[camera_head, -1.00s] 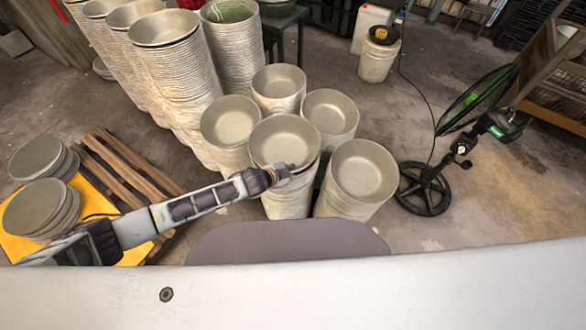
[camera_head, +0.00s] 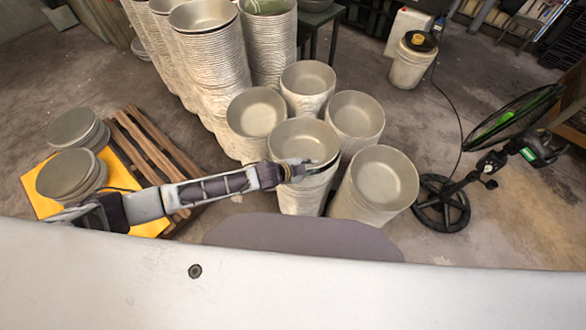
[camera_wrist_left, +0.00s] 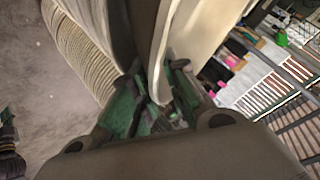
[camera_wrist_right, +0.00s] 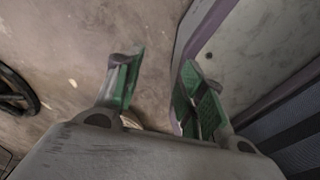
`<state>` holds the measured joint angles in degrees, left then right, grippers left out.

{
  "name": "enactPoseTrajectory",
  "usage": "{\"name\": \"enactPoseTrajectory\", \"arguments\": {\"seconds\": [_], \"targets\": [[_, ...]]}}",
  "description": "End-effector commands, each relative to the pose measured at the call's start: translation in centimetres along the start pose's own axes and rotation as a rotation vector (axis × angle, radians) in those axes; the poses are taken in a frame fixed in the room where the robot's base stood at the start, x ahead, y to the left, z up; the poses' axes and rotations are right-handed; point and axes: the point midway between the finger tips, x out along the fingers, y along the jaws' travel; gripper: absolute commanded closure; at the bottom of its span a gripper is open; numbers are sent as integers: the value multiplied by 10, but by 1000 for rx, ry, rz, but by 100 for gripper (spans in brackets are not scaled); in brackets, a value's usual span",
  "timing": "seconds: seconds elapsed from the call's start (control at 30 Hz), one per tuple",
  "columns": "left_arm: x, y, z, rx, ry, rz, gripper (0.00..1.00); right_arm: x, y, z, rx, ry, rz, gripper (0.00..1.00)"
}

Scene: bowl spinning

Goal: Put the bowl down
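My left gripper (camera_head: 298,170) is at the near right rim of a grey metal bowl (camera_head: 302,141), which sits over or on the front middle stack (camera_head: 300,201). I cannot tell whether the bowl fully rests on it. In the left wrist view the bowl's wall (camera_wrist_left: 196,38) runs down between the green-padded fingers of the left gripper (camera_wrist_left: 155,100), which look shut on its rim. My right gripper (camera_wrist_right: 155,92) shows only in its wrist view, open and empty, above the floor and beside a grey-white body part.
Other bowl stacks stand close around: left (camera_head: 255,113), behind (camera_head: 308,78), right behind (camera_head: 356,115) and right front (camera_head: 384,178). Tall stacks (camera_head: 212,62) stand farther back. A black fan (camera_head: 440,203) stands at right; a wooden pallet (camera_head: 152,148) lies at left.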

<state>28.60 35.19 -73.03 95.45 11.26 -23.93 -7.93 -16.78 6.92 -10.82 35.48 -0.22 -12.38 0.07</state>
Motion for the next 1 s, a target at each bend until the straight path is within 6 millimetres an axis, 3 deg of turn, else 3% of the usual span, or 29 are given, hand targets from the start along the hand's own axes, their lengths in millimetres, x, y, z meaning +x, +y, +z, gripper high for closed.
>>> {"name": "enactPoseTrajectory", "arguments": {"seconds": [0.33, 0.7, 1.0], "targets": [[-37, -1, 0, 1, 0, -1, 86, -4, -10, -4, 3, 3, -10, 60], [-74, -1, 0, 0, 0, -2, 86, -6, -6, -18, 3, 18, -7, 60], [-94, -1, 0, 0, 0, -1, 86, -7, -2, -11, 0, 11, -3, 60]]}}
